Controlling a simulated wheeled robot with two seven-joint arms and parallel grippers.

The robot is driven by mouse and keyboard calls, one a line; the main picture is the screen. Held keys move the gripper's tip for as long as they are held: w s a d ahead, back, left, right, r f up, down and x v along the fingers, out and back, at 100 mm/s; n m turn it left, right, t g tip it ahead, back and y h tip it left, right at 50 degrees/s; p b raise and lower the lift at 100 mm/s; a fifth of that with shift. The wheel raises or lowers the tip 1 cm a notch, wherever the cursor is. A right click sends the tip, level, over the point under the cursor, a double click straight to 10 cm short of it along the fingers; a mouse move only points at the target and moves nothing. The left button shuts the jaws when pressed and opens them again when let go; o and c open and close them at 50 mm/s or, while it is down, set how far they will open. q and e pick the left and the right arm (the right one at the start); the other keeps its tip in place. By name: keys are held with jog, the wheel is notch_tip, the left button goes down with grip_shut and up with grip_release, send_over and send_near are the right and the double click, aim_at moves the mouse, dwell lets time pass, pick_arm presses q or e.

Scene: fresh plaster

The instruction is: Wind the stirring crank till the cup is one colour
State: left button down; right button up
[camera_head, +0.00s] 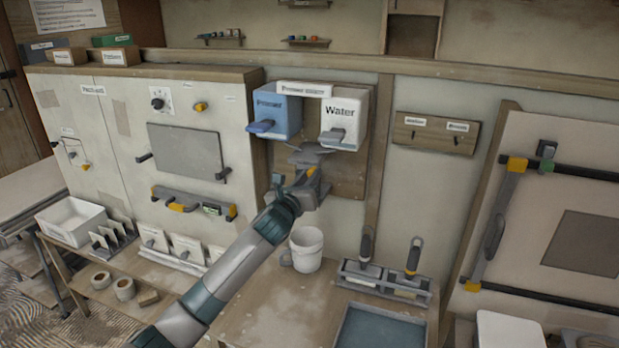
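A mixer hangs on the wall with a blue box (277,112) lettered "Primer" and a white box (343,115) lettered "Water". A blue lever (261,127) and a grey lever (333,136) stick out from the boxes. My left gripper (308,178) is just below the boxes, in front of the wooden back board (347,180). Grey parts and a bit of yellow show at its tips; I cannot tell whether it holds a crank, or make the crank out. A white cup with a handle (306,250) stands upright on the bench below. Its contents are hidden.
A rack (385,283) with two handled tools and a blue-grey tray (378,328) stand right of the cup. A white cabinet (120,150) with a grey panel is at left. A framed board (545,210) stands at right. The bench front is clear.

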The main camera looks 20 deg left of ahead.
pick_arm(q)
jog(key=shift+r+n, duration=0.2)
jog(key=shift+n, duration=0.2)
